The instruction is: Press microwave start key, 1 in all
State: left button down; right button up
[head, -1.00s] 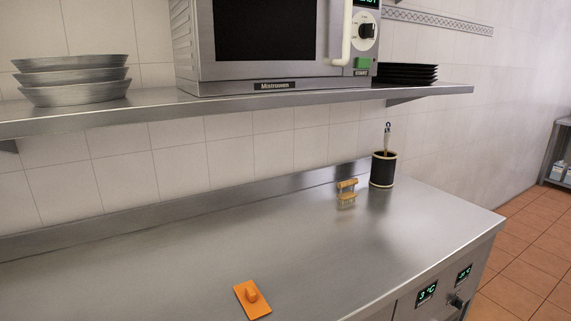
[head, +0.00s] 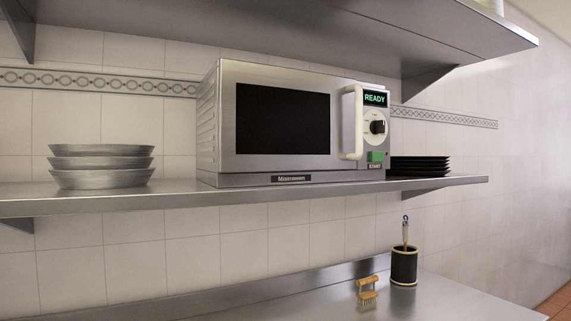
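The silver microwave (head: 215,130) stands on a steel wall shelf with its door shut and a white vertical handle. Its display (head: 375,98) reads READY in green. A dark dial (head: 377,127) sits below the display. The green start key (head: 376,156) is under the dial at the lower right of the front, with a START label below it. Neither of my grippers shows in the head view.
The microwave shelf (head: 120,202) also holds stacked metal bowls (head: 101,166) at left and black trays (head: 419,165) at right. Another shelf (head: 300,30) hangs above. On the counter (head: 430,300) below stand a brush (head: 366,292) and a black holder (head: 404,267).

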aim_at(374, 156)
jog(key=l+u, duration=0.2)
jog(key=u, duration=0.2)
jog(key=i+l+u, duration=0.1)
jog(key=u, duration=0.3)
jog(key=l+u, duration=0.55)
jog(key=l, duration=0.35)
jog(key=l+u, duration=0.15)
jog(key=l, duration=0.3)
jog(key=k+l+u, duration=0.15)
jog(key=l, duration=0.3)
jog(key=k+l+u, duration=0.15)
jog(key=l, duration=0.35)
jog(key=l+u, duration=0.15)
jog(key=l, duration=0.3)
jog(key=k+l, duration=0.15)
jog(key=l, duration=0.25)
jog(key=k+l, duration=0.1)
jog(key=l, duration=0.35)
jog(key=k+l, duration=0.15)
jog(key=l, duration=0.25)
jog(key=k+l, duration=0.15)
jog(key=l, duration=0.25)
